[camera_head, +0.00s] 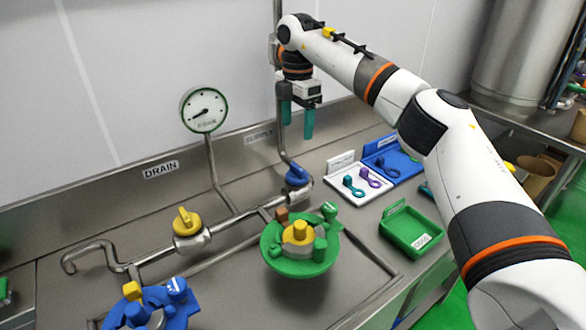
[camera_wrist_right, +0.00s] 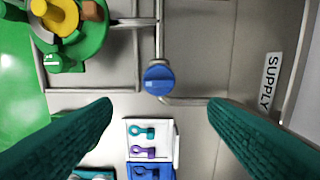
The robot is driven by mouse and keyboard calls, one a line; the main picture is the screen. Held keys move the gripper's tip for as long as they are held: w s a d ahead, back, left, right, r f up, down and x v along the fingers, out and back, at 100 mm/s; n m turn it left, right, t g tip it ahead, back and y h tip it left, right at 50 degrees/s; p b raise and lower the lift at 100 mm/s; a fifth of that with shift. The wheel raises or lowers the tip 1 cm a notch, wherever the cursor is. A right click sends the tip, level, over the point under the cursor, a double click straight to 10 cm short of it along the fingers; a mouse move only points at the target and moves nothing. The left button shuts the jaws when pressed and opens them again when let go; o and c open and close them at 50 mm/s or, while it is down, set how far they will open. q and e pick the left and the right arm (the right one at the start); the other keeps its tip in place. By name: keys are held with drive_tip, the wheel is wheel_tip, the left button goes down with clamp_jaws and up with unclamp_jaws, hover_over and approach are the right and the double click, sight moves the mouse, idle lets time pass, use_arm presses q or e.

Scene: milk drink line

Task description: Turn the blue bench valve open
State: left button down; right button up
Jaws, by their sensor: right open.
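The blue bench valve (camera_head: 297,175) sits on the steel pipe below the SUPPLY label, near the back of the bench. In the right wrist view its round blue knob (camera_wrist_right: 158,79) shows from above, with a ridge lying roughly level across the picture. My right gripper (camera_head: 297,122) points down above and a little behind the valve, apart from it. Its teal fingers are spread and empty, and in the wrist view (camera_wrist_right: 160,110) the knob shows beyond the fingertips, between them and slightly higher in the picture. My left gripper is not in view.
A yellow valve (camera_head: 187,222) stands on the drain pipe, with a gauge (camera_head: 203,109) behind. A green round fixture (camera_head: 292,268) is in front of the blue valve. A white tray (camera_head: 340,189), a blue tray (camera_head: 405,166) and a green bin (camera_head: 411,247) lie to the right.

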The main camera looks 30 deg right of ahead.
sight(298, 167)
wheel_tip(298, 167, down, 12)
drive_tip(key=shift+s+r+p, duration=0.1)
drive_tip(key=shift+s+p, duration=0.05)
drive_tip(key=shift+p, duration=0.7)
drive_tip(key=shift+c, duration=0.6)
drive_tip(key=c, duration=0.9)
